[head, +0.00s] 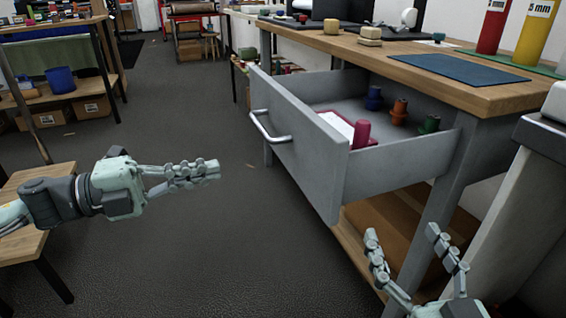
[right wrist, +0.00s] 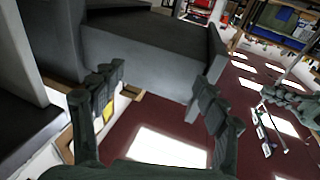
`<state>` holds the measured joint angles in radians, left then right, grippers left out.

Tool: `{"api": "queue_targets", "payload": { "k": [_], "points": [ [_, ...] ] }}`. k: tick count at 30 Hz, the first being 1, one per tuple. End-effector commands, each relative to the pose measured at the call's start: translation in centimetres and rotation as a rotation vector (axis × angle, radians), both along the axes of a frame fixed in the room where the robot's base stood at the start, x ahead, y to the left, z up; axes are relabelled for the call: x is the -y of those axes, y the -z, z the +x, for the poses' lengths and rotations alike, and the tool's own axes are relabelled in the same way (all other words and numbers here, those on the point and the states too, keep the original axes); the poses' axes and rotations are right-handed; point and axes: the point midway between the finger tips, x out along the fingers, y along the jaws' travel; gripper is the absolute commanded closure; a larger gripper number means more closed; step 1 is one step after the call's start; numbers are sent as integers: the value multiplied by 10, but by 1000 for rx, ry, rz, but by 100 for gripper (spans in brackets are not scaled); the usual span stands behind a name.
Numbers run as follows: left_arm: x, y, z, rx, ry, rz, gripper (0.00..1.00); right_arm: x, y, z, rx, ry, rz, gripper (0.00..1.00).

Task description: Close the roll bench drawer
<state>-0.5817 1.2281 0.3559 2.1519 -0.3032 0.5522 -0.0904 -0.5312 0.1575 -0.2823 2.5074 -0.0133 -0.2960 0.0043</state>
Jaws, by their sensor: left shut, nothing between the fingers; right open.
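The grey roll bench drawer (head: 306,150) stands pulled out from under the wooden bench top (head: 460,85). Its front has a metal bar handle (head: 268,128). Inside lie several small spools and a red-edged tray (head: 345,127) with a pink piece. My left gripper (head: 212,171) is shut and empty, left of the drawer front and apart from it. My right gripper (head: 402,236) is open and empty, below and to the right of the drawer. In the right wrist view the drawer's grey side (right wrist: 150,62) shows beyond the open fingers (right wrist: 155,95).
The bench top carries a blue mat (head: 455,68), red and yellow rolls (head: 537,35) and small blocks. A bench leg (head: 435,205) and a lower wooden shelf (head: 365,265) are near my right gripper. Dark floor (head: 235,235) is clear before the drawer.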

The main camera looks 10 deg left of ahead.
Motion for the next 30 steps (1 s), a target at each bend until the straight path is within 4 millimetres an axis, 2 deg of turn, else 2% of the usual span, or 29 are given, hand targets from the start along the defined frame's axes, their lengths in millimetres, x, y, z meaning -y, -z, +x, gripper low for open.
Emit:
{"api": "queue_targets", "payload": {
  "k": [4,11,20,30],
  "points": [
    [7,0,5,3,0,-3,100,-6,-16,-4,80,-14,41,27],
    [21,0,16,3,-4,-3,100,-14,-56,-19,271,-39,137,27],
    [40,-1,29,4,-6,-2,100,-8,-72,-23,380,-30,167,27],
    [63,-4,45,2,-7,-6,100,-11,-67,-20,319,-34,149,27]
  ]
}}
